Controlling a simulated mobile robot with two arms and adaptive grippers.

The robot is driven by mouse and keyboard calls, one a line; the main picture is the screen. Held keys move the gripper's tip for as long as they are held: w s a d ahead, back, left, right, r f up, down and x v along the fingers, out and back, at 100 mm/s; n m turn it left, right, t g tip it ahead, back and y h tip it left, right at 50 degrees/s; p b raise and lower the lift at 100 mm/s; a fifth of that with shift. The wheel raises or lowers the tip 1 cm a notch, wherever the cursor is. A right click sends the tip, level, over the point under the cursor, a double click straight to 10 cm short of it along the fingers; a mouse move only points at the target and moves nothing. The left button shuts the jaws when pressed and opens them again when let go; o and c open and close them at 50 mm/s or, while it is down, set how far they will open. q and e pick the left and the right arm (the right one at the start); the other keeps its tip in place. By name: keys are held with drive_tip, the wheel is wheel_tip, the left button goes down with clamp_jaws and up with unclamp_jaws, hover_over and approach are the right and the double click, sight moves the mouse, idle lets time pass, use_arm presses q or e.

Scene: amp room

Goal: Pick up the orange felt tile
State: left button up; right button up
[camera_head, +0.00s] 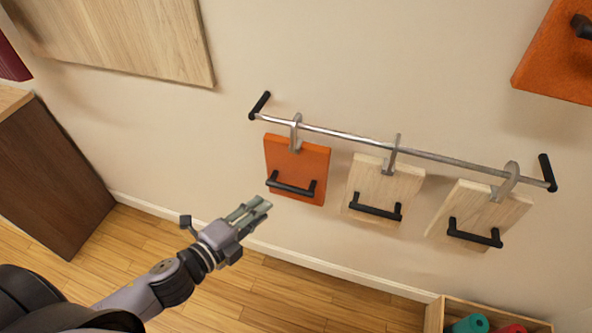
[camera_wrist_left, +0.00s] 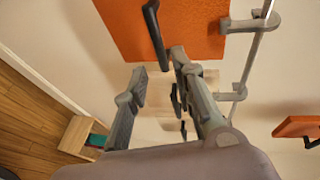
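The orange felt tile (camera_head: 297,164) hangs by a metal hook from a wall rail and has a black bar handle across its lower part. In the left wrist view the tile (camera_wrist_left: 197,28) fills the upper middle, with its black handle (camera_wrist_left: 155,35) just beyond the fingertips. My left gripper (camera_head: 263,206) is below and left of the tile in the head view, apart from it. In the wrist view its fingers (camera_wrist_left: 158,62) stand apart with nothing between them. My right gripper is not in view.
Two pale wood tiles with black handles, a middle one (camera_head: 383,190) and a right one (camera_head: 480,214), hang from the same rail (camera_head: 440,158). A wooden crate (camera_head: 434,314) with teal and red rolls stands below. A brown cabinet (camera_head: 45,175) is at left.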

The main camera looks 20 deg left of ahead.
sight(291, 191)
use_arm(q)
drive_tip(key=x, duration=0.6)
drive_tip(key=shift+w+p, duration=0.2)
drive_tip(key=shift+p, duration=0.15)
drive_tip(key=shift+w+d+f, duration=0.15)
drive_tip(key=shift+w+d, duration=0.05)
drive_tip(key=shift+w, duration=0.2)
drive_tip(key=shift+w+d, duration=0.25)
drive_tip(key=x, duration=0.3)
drive_tip(key=shift+w+d+f+p, duration=0.2)
drive_tip(key=shift+d+f+p, duration=0.05)
drive_tip(key=shift+d+p, duration=0.1)
drive_tip(key=shift+w+d+f, duration=0.1)
drive_tip(key=shift+w, duration=0.2)
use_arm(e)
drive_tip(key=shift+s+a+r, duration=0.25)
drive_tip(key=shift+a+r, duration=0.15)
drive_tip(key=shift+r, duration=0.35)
use_arm(q)
clamp_jaws()
